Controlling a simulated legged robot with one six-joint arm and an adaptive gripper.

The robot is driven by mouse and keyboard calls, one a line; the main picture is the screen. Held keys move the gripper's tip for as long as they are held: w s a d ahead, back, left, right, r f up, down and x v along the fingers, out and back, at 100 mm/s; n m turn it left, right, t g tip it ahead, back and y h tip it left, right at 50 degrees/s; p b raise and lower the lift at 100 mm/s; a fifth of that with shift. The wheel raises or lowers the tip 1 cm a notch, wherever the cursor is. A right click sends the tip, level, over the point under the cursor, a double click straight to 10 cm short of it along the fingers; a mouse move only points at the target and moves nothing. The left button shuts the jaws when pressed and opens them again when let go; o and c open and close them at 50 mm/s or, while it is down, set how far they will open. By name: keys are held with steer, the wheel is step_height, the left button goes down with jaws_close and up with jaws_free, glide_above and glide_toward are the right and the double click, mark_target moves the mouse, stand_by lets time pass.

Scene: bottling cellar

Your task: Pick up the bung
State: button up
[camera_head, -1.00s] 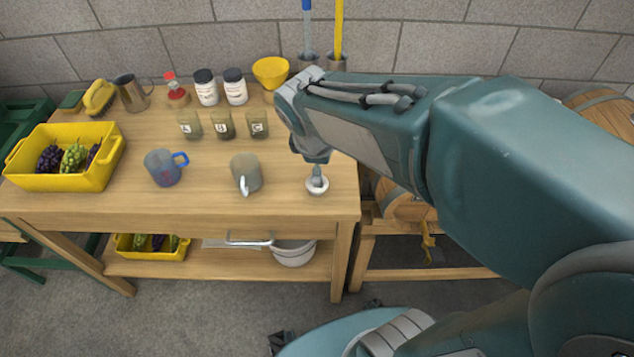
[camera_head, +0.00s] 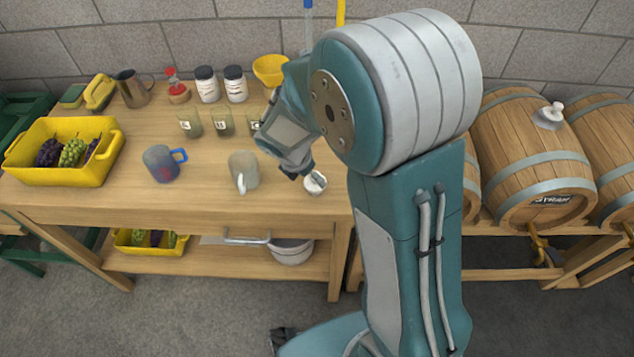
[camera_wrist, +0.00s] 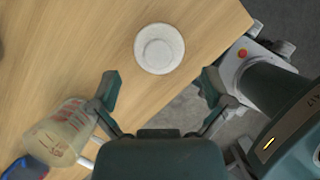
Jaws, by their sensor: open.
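The white round bung (camera_head: 314,184) lies on the wooden table (camera_head: 215,205) near its front right corner. In the wrist view the bung (camera_wrist: 159,48) shows as a pale disc with a smaller raised round top. My gripper (camera_head: 309,172) is over the table, close to the bung. In the wrist view my gripper (camera_wrist: 160,86) is open and empty, its fingers spread to both sides. The bung shows beyond the fingertips, about centred between them. The head view partly covers the bung with a finger.
A translucent mug (camera_head: 243,171) stands left of the bung; it also shows in the wrist view (camera_wrist: 62,130). A blue-handled mug (camera_head: 162,163) is farther left. Sample glasses (camera_head: 222,122) stand behind. A barrel (camera_head: 530,150) with a white stopper (camera_head: 549,116) lies right of the table.

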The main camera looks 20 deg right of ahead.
mark_target(314, 182)
steer(key=x, duration=0.4)
steer(key=shift+w+a+f, duration=0.15)
steer(key=shift+a+f, duration=0.1)
steer(key=shift+d+f, duration=0.2)
steer(key=shift+d, duration=0.25)
steer(key=shift+a, duration=0.25)
steer(key=c, duration=0.9)
steer(key=shift+c, duration=0.2)
